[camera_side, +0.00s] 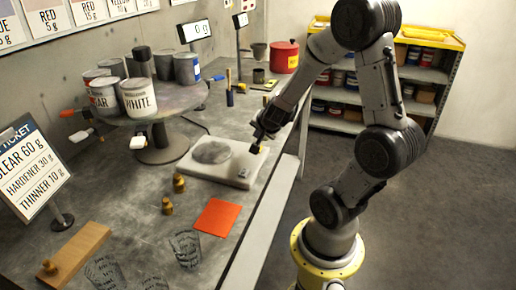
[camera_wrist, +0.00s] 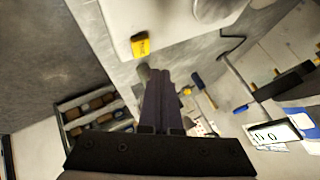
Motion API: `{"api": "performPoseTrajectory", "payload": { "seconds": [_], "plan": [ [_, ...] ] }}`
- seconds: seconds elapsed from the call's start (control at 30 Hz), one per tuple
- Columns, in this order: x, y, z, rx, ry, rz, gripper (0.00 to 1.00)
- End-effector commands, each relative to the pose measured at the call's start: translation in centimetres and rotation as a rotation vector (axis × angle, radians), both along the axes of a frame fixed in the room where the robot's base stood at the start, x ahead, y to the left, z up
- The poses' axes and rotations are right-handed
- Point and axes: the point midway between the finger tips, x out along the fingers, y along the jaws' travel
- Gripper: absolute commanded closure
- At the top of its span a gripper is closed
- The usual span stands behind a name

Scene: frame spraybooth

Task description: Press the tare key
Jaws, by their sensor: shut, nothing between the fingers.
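The bench scale (camera_side: 190,168) is a pale flat box with a round grey pan (camera_side: 212,152). A small dark-and-grey key panel (camera_side: 243,173) is on its front right part; I cannot read any label there. A small yellow block (camera_side: 264,150) shows by the scale's right edge; in the wrist view a yellow block (camera_wrist: 140,45) sits at the edge of the pale scale body (camera_wrist: 110,15). My gripper (camera_side: 254,149) is shut and empty, pointing down close by the scale's right rear edge. In the wrist view its fingers (camera_wrist: 158,73) end short of the yellow block. Contact is not visible.
A display (camera_side: 196,30) reading 0 g stands behind a turntable (camera_side: 168,150) of paint cans. Brass weights (camera_side: 179,183), an orange sheet (camera_side: 216,217) and clear cups (camera_side: 185,249) lie in front. A red pot (camera_side: 285,57) stands at the back.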

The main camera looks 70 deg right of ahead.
Motion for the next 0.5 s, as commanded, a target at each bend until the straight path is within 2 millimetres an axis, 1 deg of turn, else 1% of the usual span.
{"api": "performPoseTrajectory", "payload": {
  "seconds": [0.2,0.3,0.5],
  "plan": [
    [0.0,0.0,2.0,0.001,-0.001,-0.001,1.0],
    [0.0,0.0,2.7,0.0,-0.001,-0.001,1.0],
    [0.0,0.0,3.1,0.001,0.0,0.001,1.0]
  ]
}}
